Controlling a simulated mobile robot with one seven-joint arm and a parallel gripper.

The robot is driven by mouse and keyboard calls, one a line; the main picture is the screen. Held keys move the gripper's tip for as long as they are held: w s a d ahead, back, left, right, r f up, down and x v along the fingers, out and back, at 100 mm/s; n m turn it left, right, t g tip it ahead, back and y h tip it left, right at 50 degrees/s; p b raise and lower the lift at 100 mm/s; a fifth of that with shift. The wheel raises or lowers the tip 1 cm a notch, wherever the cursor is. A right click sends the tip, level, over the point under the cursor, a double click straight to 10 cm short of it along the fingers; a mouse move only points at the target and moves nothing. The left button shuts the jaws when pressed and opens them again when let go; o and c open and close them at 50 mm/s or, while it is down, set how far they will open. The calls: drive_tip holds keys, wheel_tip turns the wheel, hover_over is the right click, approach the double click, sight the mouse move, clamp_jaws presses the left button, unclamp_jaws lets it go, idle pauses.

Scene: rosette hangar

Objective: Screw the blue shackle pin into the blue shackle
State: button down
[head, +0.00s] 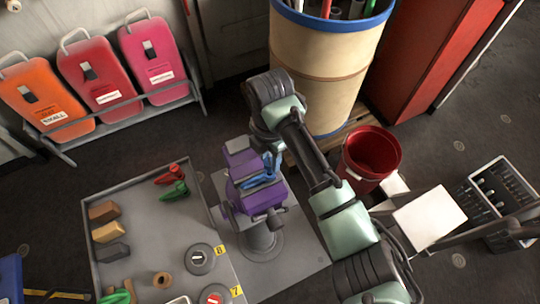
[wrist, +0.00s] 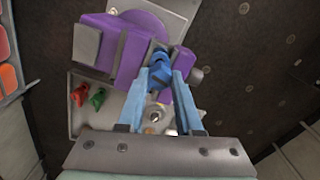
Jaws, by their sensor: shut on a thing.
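A purple vise (head: 246,192) stands on a grey pedestal; it also shows in the wrist view (wrist: 131,55). A blue shackle (head: 262,182) appears to be at its jaws, largely covered by my gripper in the head view. My gripper (wrist: 162,77) reaches down to the vise. Its fingers are closed around a blue piece, which I take to be the blue shackle pin (wrist: 159,73). The pin's head lies between the fingertips, next to the purple jaws. Whether the pin's thread sits inside the shackle cannot be told.
A grey table (head: 140,225) on the left holds red (head: 168,175) and green (head: 174,191) pieces, several blocks and round numbered discs. A tan barrel (head: 325,70) and a red bucket (head: 371,160) stand behind and right of the vise. Red and orange cases (head: 98,72) stand at the upper left.

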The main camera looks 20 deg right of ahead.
drive_tip(key=shift+f+b, duration=0.4)
drive_tip(key=shift+f, duration=1.25)
idle(3.1)
drive_tip(key=shift+a+r+m+p, duration=0.1)
drive_tip(key=shift+r+m+p, duration=0.1)
drive_tip(key=shift+m+p, duration=0.75)
drive_tip(key=shift+s+m+p, duration=0.1)
drive_tip(key=shift+m+p, duration=0.25)
drive_tip(key=shift+m, duration=0.6)
drive_tip(key=m+p, duration=0.1)
drive_tip(key=m, duration=0.3)
drive_tip(key=m+p, duration=0.1)
drive_tip(key=m, duration=0.1)
drive_tip(key=shift+f, duration=0.25)
